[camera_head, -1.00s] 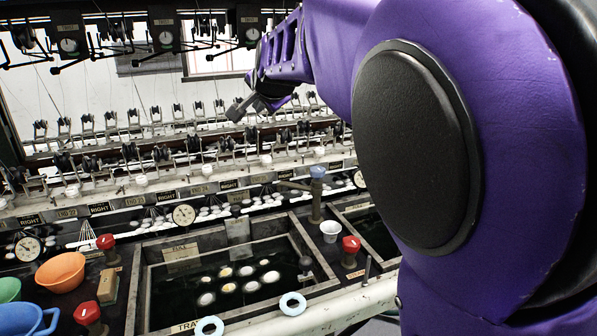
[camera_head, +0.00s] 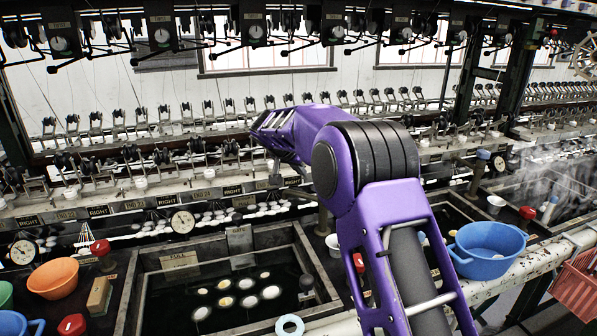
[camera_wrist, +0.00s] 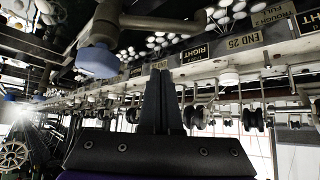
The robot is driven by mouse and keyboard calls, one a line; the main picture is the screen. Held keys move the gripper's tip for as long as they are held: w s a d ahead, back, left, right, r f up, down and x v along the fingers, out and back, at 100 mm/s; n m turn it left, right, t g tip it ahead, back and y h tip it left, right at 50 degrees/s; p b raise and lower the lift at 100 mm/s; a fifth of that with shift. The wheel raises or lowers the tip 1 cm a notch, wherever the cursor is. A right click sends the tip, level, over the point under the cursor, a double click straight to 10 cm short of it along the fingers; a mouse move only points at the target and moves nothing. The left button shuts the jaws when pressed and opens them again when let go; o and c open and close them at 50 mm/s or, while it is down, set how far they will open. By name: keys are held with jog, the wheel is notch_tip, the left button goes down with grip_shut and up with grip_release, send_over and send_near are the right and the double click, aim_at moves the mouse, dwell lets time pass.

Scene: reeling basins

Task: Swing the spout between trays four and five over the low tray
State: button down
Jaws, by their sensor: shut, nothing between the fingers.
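A brown metal spout (camera_wrist: 160,24) with a blue knob (camera_wrist: 97,63) fills the upper left of the wrist view, which looks upside down. In the head view the spout's post (camera_head: 322,218) shows just left of my arm, which hides its knob. My gripper (camera_wrist: 160,78) is shut and empty, its dark fingers together, apart from the spout in the picture. In the head view its tip (camera_head: 275,180) is small and blurred against the reeling bench. The tray left of the post (camera_head: 142,300) carries a FULL sign (camera_head: 180,260). The tray to the right (camera_head: 455,212) is partly hidden by my arm; I cannot read its level.
A blue basin (camera_head: 487,252) stands right of my arm, and an orange bowl (camera_head: 53,278) at left. Another blue-knobbed spout (camera_head: 478,172) stands further right, near steam. Red knobs (camera_head: 100,248) and a white cup (camera_head: 496,204) stand between trays. Reeling gear lines the back.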

aim_at(305, 198)
jog(key=shift+w+d+f, duration=0.1)
jog(key=shift+w+f, duration=0.05)
jog(key=shift+f, duration=0.85)
jog(key=shift+w+d+f, duration=0.1)
jog(key=shift+w+f, duration=0.05)
jog(key=shift+f, duration=0.85)
jog(key=shift+w+f, duration=0.15)
jog(key=shift+f, duration=0.85)
jog(key=shift+f+b, duration=0.1)
jog(key=shift+b, duration=0.2)
